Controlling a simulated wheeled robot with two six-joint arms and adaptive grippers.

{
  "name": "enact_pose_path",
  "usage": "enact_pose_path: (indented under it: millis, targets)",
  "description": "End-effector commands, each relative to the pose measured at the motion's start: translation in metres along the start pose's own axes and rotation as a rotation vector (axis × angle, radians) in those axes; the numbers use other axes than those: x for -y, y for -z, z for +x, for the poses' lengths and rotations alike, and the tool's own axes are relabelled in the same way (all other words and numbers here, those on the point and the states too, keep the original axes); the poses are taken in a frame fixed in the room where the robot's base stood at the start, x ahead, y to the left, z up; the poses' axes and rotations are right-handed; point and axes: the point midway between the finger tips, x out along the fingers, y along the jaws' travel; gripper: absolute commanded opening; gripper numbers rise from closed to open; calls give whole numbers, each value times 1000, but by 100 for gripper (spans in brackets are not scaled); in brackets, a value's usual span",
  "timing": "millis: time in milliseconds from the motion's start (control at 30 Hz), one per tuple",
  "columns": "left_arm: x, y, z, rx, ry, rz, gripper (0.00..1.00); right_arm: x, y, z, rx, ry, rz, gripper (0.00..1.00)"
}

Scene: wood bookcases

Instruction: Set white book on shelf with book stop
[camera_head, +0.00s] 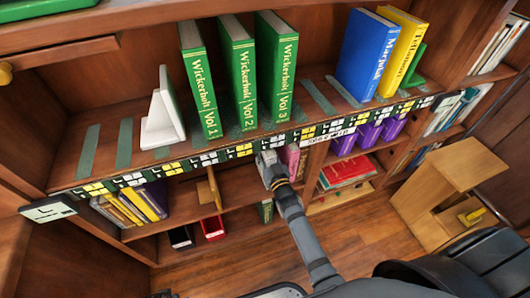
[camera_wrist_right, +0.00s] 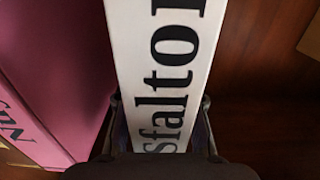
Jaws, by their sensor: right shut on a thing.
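The white book (camera_wrist_right: 165,75), with large black letters on its spine, fills the middle of the right wrist view. My right gripper (camera_wrist_right: 160,130) is shut on it, one finger on each side of the spine. In the head view my right gripper (camera_head: 268,162) is at the lower shelf, just below the upper shelf's labelled edge. The book is mostly hidden there. A white book stop (camera_head: 162,115) stands on the upper shelf (camera_head: 104,142), left of the green books. A green book stop (camera_head: 413,70) stands right of the yellow book. My left gripper is not in view.
Green Wickerholt volumes (camera_head: 237,75) stand mid-shelf; a blue book (camera_head: 366,55) and yellow book (camera_head: 400,50) stand further right. Bare shelf lies between these groups and at far left. A pink book (camera_head: 290,158) is close beside my right gripper. A wooden stool (camera_head: 465,165) stands at right.

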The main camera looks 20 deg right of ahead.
Motion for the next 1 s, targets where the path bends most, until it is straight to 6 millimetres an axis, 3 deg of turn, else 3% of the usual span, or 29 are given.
enact_pose_path:
  millis: [167, 200, 333, 700, 1000]
  targets:
    - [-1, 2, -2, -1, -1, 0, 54, 0, 0, 1, -5, 0, 0, 0]
    - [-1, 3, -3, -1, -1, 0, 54, 0, -2, 0, 0, 0, 0, 37]
    - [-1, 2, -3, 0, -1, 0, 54, 0, -2, 0, 0, 0, 0, 54]
    - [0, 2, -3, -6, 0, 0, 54, 0, 1, -1, 1, 0, 0, 54]
    - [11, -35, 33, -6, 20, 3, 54, 0, 1, -71, 6, -1, 1, 54]
